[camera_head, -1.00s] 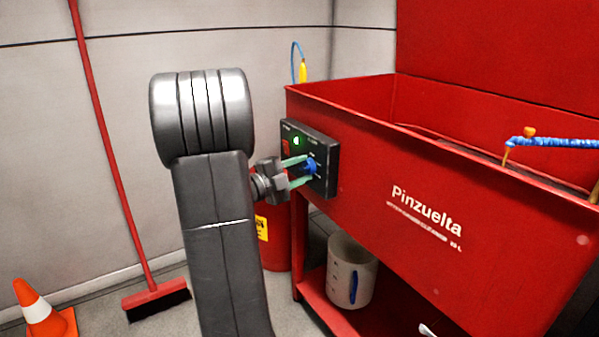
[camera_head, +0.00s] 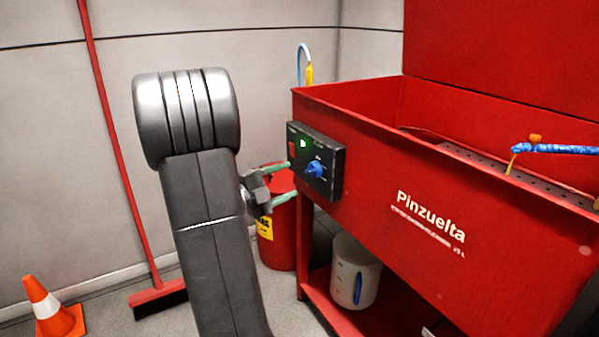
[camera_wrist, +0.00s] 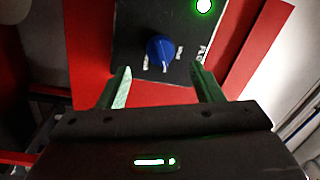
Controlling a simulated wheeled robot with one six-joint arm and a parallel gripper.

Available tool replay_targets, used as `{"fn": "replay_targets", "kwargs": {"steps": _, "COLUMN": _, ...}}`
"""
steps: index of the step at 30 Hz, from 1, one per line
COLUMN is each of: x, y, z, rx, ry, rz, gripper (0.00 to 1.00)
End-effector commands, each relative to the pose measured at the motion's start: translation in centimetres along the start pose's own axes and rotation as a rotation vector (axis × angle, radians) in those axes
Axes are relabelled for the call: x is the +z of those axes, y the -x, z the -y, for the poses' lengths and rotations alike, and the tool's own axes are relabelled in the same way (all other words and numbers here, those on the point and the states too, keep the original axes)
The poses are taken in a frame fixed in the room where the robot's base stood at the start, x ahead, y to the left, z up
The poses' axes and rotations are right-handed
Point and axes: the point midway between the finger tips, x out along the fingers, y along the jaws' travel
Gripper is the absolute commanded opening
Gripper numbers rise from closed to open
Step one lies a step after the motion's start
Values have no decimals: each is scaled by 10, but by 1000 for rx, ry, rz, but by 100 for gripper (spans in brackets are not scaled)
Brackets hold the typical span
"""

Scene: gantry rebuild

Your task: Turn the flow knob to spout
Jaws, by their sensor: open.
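The blue flow knob (camera_head: 314,168) sits on the black control panel (camera_head: 332,185) at the left end of the red washer. It also shows in the wrist view (camera_wrist: 160,50), with a pale pointer mark at its lower edge and small white labels on both sides, too small to read surely. My gripper (camera_head: 286,182) is open, its green fingers apart and empty, a short way back from the panel. In the wrist view my gripper's fingertips (camera_wrist: 160,72) stand on either side below the knob, not touching it.
A green light (camera_head: 304,143) glows on the panel. The red washer (camera_head: 370,170) carries a blue hose (camera_head: 555,149). A white bucket (camera_head: 345,268) stands on its shelf. A red drum (camera_head: 278,235), a broom (camera_head: 157,298) and a cone (camera_head: 48,305) stand near my arm.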

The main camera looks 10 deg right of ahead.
Motion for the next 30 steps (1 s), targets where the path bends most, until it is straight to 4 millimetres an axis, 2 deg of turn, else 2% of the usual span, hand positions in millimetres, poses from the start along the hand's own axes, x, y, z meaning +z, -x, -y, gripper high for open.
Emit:
{"fn": "replay_targets", "kwargs": {"steps": 1, "x": 0, "y": 13, "z": 3, "rx": -1, "ry": 1, "rz": 5, "gripper": 60}}
{"fn": "replay_targets", "kwargs": {"steps": 6, "x": 0, "y": 46, "z": 2, "rx": -2, "ry": 2, "rz": 4, "gripper": 60}}
{"fn": "replay_targets", "kwargs": {"steps": 12, "x": 0, "y": 67, "z": 0, "rx": -1, "ry": 1, "rz": 1, "gripper": 60}}
{"fn": "replay_targets", "kwargs": {"steps": 25, "x": 0, "y": 72, "z": -1, "rx": 0, "ry": 0, "rz": -1, "gripper": 60}}
{"fn": "replay_targets", "kwargs": {"steps": 30, "x": 0, "y": 61, "z": -2, "rx": 1, "ry": -1, "rz": -3, "gripper": 60}}
